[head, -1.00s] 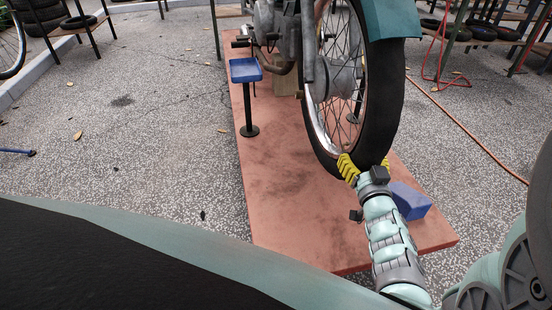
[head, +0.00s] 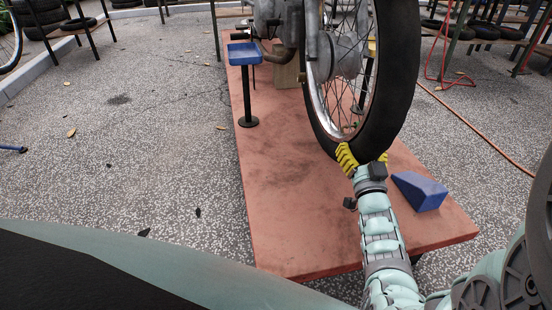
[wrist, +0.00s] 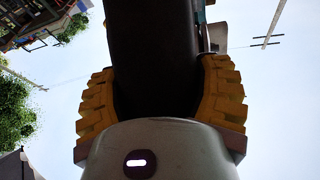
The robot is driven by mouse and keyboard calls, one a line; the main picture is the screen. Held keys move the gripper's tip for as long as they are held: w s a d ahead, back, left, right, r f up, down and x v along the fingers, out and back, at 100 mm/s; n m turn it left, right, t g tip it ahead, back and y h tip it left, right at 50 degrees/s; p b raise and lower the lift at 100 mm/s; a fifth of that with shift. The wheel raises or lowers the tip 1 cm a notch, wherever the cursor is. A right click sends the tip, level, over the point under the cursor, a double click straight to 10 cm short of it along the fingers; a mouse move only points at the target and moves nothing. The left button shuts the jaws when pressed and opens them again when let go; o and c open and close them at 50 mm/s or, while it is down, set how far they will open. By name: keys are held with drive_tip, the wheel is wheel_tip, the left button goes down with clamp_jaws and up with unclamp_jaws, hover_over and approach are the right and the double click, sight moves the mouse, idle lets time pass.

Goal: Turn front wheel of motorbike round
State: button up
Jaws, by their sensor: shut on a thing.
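The motorbike's front wheel (head: 385,100), a black tyre on a spoked silver rim, stands upright at the upper right of the head view. My gripper (head: 363,158) has its yellow ridged fingers at the bottom of the tyre, one on each side. In the wrist view the dark tyre (wrist: 153,60) runs between the two yellow fingers of my gripper (wrist: 160,105), which press against its sides. The far finger is partly hidden in the head view. The top of the wheel is cut off by the picture edge.
The bike is over a reddish platform (head: 290,200). A blue wedge block (head: 420,190) lies on it right of my arm. A blue tray on a stand (head: 244,55) is at the left. An orange hose (head: 475,130) crosses the speckled ground. The ground at left is mostly open.

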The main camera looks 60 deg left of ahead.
drive_tip(key=o, duration=1.3)
drive_tip(key=shift+s+d, duration=0.1)
drive_tip(key=shift+d, duration=0.05)
drive_tip(key=v, duration=0.7)
drive_tip(key=shift+d, duration=0.15)
